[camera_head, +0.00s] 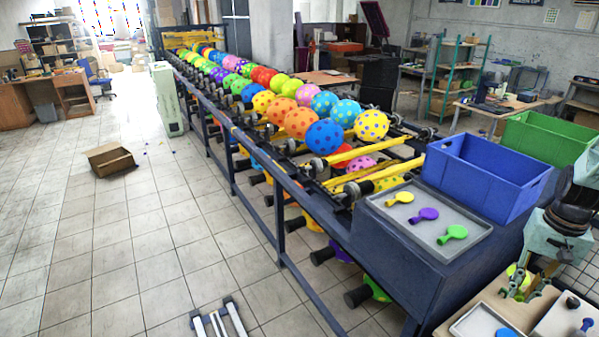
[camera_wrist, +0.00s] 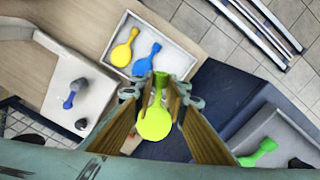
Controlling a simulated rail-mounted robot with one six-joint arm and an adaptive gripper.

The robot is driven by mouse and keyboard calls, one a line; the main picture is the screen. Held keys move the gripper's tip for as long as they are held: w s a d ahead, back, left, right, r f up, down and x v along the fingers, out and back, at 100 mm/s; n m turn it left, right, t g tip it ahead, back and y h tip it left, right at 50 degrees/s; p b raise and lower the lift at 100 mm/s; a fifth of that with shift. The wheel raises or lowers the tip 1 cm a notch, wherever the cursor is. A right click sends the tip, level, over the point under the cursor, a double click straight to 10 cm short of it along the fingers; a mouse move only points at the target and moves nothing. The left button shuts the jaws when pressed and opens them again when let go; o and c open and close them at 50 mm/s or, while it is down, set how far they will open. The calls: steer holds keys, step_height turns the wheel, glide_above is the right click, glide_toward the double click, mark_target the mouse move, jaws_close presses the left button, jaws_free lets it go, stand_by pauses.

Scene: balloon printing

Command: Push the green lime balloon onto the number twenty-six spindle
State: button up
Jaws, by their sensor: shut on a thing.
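A lime-green balloon (camera_wrist: 154,124), uninflated, is in my gripper (camera_wrist: 158,92). The fingers are shut on its neck, and its round body hangs between them in the wrist view. In the head view my gripper (camera_head: 520,284) is at the lower right, above a wooden-topped table, and the lime balloon (camera_head: 515,272) shows partly behind the fingers. Dark spindles (camera_head: 356,297) stick out along the near side of the conveyor, to the left of my gripper. I can read no numbers on them, so I cannot tell which is number twenty-six.
A grey tray (camera_head: 400,232) on the machine end holds yellow, purple and green balloons. Blue (camera_head: 462,190) and green (camera_head: 560,117) crates stand behind it. A tray (camera_wrist: 105,55) with yellow and blue balloons lies on the table. Inflated spotted balloons (camera_head: 325,136) line the conveyor.

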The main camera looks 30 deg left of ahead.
steer(key=s+r+b, duration=0.1)
steer(key=s+r, duration=0.2)
steer(key=s, duration=0.7)
steer(key=s+r+b, duration=0.1)
steer(key=s+r, duration=0.2)
steer(key=s, duration=0.8)
steer(key=s+r+b, duration=0.1)
steer(key=s+r, duration=0.2)
steer(key=s, duration=0.7)
steer(key=shift+s+b, duration=0.15)
steer(key=shift+b, duration=0.2)
stand_by(0.5)
steer(key=shift+a, duration=0.1)
stand_by(0.6)
